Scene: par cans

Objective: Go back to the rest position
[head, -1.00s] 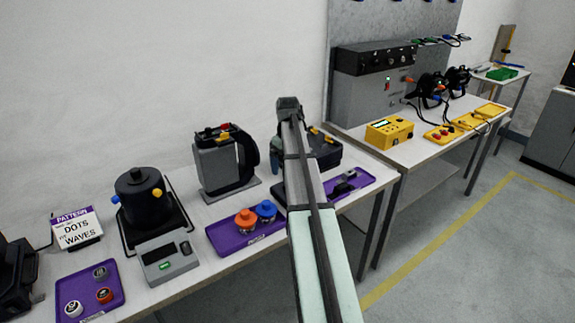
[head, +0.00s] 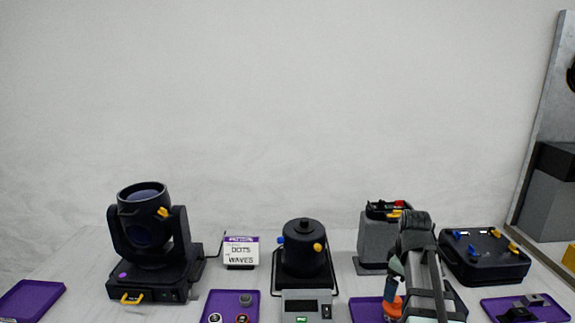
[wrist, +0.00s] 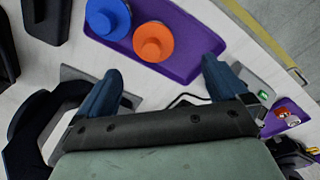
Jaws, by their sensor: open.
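My gripper (wrist: 160,88) is open in the wrist view, with its two dark blue fingers spread wide and nothing held between them. An orange-topped can (wrist: 153,42) and a blue-topped can (wrist: 108,18) stand side by side on a purple tray (wrist: 190,62), beyond the fingertips. In the head view, my arm reaches in at the right, and the orange-topped can (head: 392,308) shows just left of it. The arm hides part of the tray (head: 363,311) there and most of the gripper.
A moving-head lamp (head: 145,245) stands at the left. A sign (head: 241,251), a black pot-like lamp (head: 304,255) and a grey scale-like box (head: 300,306) stand mid-bench. A grey block device (head: 372,238) is behind my arm, and a black case (head: 485,258) to its right.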

